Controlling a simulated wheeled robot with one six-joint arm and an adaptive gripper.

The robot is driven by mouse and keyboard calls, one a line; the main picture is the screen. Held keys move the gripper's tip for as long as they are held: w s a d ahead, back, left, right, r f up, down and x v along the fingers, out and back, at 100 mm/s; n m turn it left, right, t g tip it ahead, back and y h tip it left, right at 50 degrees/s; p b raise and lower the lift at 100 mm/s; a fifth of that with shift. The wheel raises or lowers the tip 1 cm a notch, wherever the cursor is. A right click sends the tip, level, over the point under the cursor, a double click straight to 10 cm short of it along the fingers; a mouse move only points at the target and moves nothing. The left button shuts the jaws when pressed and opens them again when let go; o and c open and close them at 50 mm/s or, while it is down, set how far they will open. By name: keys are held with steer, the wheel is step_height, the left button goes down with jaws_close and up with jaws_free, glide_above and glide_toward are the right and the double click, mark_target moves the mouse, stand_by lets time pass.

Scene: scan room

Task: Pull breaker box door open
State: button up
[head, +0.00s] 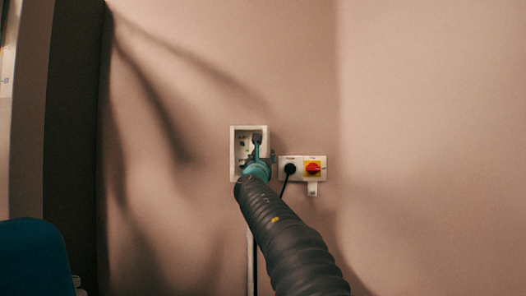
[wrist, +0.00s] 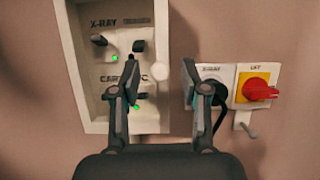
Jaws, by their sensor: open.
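The breaker box (head: 234,154) is a white wall box with a thick frame, and it also fills the upper left of the wrist view (wrist: 72,60). Inside show dark switches, green lights and the label X-RAY. I cannot make out a separate door panel or tell whether one is shut. My gripper (wrist: 160,68) is open, its left finger over the box's interior and its right finger right of the frame. In the head view my arm hides the box's lower right.
Right of the box, a white socket plate (head: 284,160) holds a black plug with a cable. Beside it a red rotary switch (wrist: 260,89) sits on yellow, with a small hook below. A blue chair-like shape (head: 35,258) stands lower left. The right wall is bare.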

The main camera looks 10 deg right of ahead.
steer(key=shift+w+d+r, duration=0.1)
steer(key=shift+w, duration=0.1)
jaws_close()
steer(key=shift+s, duration=0.1)
